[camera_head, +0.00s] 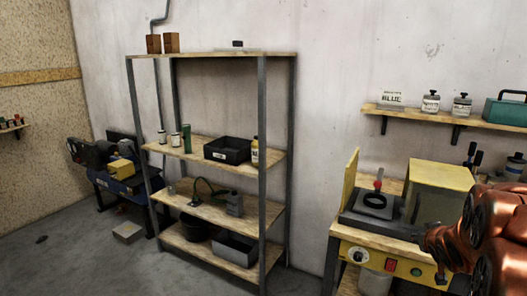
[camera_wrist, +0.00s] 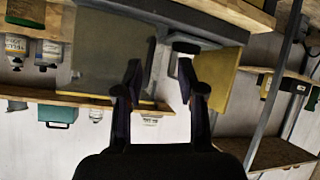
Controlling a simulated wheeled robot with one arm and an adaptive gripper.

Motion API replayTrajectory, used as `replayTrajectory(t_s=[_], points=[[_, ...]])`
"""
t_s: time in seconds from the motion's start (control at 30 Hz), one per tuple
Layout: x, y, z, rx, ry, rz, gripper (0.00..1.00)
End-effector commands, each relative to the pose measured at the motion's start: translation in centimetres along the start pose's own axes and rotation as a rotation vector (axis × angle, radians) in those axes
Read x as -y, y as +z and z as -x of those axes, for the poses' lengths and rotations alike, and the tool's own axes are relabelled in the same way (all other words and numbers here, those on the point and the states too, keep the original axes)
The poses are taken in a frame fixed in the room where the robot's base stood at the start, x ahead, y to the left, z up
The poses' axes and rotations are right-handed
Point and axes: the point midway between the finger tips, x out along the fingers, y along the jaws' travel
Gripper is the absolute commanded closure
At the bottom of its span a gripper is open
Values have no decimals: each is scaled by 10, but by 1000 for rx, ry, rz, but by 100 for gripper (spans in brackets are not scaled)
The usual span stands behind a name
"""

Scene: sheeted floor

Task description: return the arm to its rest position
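My copper-coloured arm (camera_head: 490,235) reaches in from the right edge of the head view, in front of the yellow bench machine. My gripper (camera_wrist: 158,88) shows in the wrist view with its two dark fingers spread apart. Nothing is held between them; the wall and part of a shelf show through the gap. The wrist picture is upside down. The machine (camera_wrist: 110,50) with its yellow side panel (camera_wrist: 212,85) lies beyond the fingertips; I cannot tell how far apart they are. In the head view my fingers are not clearly visible.
The machine's yellow hood (camera_head: 440,174) and front panel (camera_head: 385,262) are close to my arm. A wall shelf (camera_head: 415,115) with bottles and a teal case (camera_head: 507,111) is above. A metal-framed rack (camera_head: 270,190) stands left. Open floor (camera_head: 60,260) lies at lower left.

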Motion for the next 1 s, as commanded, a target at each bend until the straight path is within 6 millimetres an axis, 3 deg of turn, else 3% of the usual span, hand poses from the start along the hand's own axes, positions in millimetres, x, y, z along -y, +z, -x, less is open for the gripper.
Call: replayTrajectory(t_s=[0.27,0.47,0.8,1.0], points=[[53,37,78,275,28,4,61],[98,82,150,496,-10,9,61],[174,170,299,872,-179,69,61],[199,211,374,1046,-286,128,61]])
